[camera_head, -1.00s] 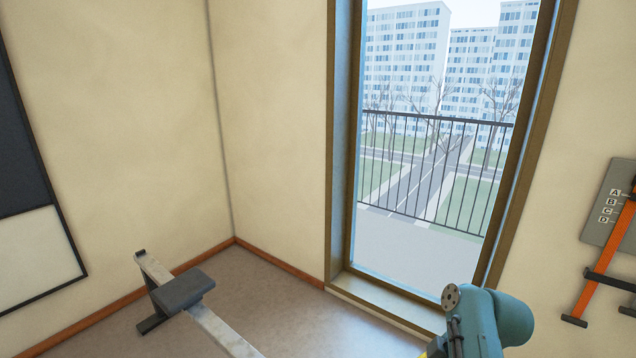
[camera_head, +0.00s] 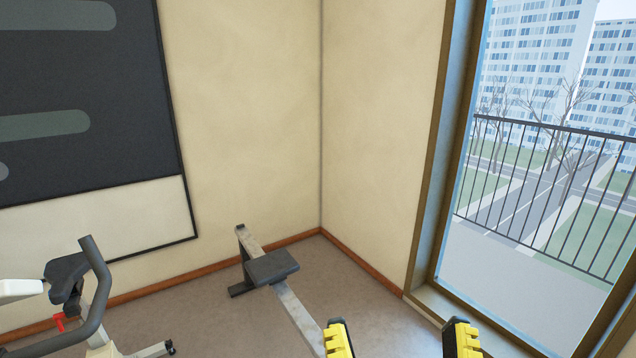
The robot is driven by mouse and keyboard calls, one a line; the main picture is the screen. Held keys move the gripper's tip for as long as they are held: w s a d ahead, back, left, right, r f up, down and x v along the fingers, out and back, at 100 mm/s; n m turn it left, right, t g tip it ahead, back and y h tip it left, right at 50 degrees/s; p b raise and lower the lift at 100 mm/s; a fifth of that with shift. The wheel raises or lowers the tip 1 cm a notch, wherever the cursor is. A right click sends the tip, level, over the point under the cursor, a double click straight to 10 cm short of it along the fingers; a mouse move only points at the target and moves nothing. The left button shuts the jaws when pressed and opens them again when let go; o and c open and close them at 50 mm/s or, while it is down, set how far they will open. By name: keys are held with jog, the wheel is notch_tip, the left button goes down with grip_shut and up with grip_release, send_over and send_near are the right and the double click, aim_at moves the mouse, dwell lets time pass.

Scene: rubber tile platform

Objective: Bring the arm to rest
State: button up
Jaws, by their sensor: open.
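My gripper (camera_head: 400,335) shows at the bottom edge of the head view, right of the middle. Its two yellow and black fingertips stand well apart with nothing between them, so it is open and empty. The rest of my arm is below the picture's edge and hidden.
A rowing machine (camera_head: 272,267) with a dark seat stands on the grey floor near the room corner. An exercise bike (camera_head: 92,300) is at the lower left. A dark wall board (camera_head: 80,130) hangs above it. A tall window (camera_head: 540,200) with a railing outside is at the right.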

notch_tip(320, 180, up, 25)
jog(key=p, duration=2.1)
jog(key=shift+f, duration=0.2)
jog(key=shift+w, duration=0.1)
